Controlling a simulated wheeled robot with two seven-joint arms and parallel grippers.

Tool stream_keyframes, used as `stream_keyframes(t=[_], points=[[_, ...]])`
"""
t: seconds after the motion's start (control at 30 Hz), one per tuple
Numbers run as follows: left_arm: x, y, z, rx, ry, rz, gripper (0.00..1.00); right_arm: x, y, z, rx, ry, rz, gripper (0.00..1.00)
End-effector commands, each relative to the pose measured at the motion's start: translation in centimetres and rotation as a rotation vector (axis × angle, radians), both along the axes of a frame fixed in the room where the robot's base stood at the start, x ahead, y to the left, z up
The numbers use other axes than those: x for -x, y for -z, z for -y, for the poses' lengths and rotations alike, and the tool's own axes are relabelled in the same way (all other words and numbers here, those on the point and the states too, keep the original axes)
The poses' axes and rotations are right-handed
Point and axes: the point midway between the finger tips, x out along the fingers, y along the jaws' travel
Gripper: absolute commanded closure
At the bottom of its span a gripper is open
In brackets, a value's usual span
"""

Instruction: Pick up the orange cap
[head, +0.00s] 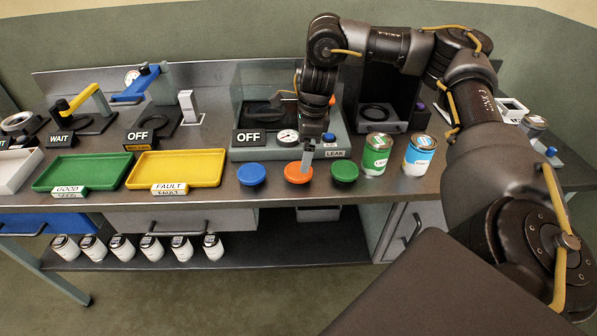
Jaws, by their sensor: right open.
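The orange cap (293,173) lies on the table near its front edge, between a blue cap (251,174) and a green cap (344,171). My right gripper (308,160) points down at the orange cap's right side, with its fingertips at or just above the cap. The jaws are open, and the finger seen edge-on covers part of the cap. Whether the fingers touch it cannot be told. My left gripper is not in view.
A green can (377,155) and a blue-and-white can (419,156) stand right of the caps. A leak tester (249,153) stands close behind. A yellow FAULT tray (178,168) and a green GOOD tray (83,171) lie left.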

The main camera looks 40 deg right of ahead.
Motion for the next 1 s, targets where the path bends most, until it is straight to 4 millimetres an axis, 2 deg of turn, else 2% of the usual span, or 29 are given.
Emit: stream_keyframes(t=[0.07,0.23,0.33,0.7,1.0], points=[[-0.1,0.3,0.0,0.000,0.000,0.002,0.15,0.0,0.9,0.0,-0.001,0.002,-0.001,0.00],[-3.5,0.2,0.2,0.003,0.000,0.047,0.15,0.1,1.2,0.1,-0.001,0.006,0.002,0.00],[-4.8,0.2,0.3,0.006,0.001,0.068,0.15,0.0,1.6,0.1,-0.001,0.006,0.001,0.00],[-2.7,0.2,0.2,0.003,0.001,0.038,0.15,-0.7,5.9,-0.4,-0.001,0.007,-0.001,0.00],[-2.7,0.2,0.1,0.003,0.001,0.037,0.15,-0.7,6.3,-0.4,0.000,0.007,0.001,0.01]])
